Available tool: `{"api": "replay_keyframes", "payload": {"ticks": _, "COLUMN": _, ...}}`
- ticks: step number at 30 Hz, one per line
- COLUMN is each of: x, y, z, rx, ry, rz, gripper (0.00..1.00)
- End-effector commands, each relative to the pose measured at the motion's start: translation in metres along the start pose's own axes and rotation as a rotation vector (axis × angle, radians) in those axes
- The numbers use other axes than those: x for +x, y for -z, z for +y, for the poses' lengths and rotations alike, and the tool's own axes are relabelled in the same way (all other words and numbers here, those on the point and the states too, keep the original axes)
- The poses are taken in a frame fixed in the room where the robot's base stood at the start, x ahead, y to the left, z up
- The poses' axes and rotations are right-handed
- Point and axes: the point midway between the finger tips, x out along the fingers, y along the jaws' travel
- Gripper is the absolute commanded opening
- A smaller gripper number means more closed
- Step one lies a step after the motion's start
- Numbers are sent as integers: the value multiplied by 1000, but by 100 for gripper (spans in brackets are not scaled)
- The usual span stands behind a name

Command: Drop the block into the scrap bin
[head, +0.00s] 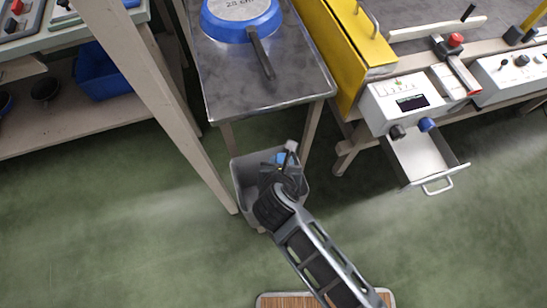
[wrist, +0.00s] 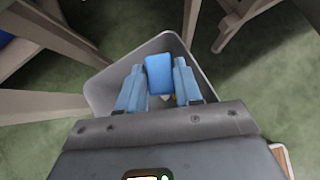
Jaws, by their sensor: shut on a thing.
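The blue block (wrist: 159,74) is between the two fingers of my gripper (wrist: 160,88) in the wrist view. My gripper is shut on it. In the head view my gripper (head: 284,164) is over the grey scrap bin (head: 243,187), and a bit of the blue block (head: 281,157) shows at its tip. The bin stands on the floor, and its wall (wrist: 101,92) surrounds the block in the wrist view. The arm hides part of the bin in the head view, and the gripper hides much of the bin's inside in the wrist view.
A metal table (head: 231,80) with a blue pan (head: 240,22) stands behind the bin. A wooden post (head: 155,95) rises close on the left. An open drawer (head: 418,160) juts out at the right. The green floor (head: 110,230) is clear at front left.

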Motion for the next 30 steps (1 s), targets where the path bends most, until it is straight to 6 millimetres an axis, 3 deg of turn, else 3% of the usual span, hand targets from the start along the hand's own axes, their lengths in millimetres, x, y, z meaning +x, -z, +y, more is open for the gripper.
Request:
{"api": "replay_keyframes", "payload": {"ticks": 3, "x": -13, "y": 2, "z": 15, "rx": -25, "ry": -25, "rz": 0, "gripper": 6}}
{"api": "replay_keyframes", "payload": {"ticks": 7, "x": -12, "y": 6, "z": 19, "rx": -31, "ry": -32, "rz": 0, "gripper": 6}}
{"api": "replay_keyframes", "payload": {"ticks": 30, "x": 29, "y": 46, "z": 18, "rx": -29, "ry": -32, "rz": -1, "gripper": 6}}
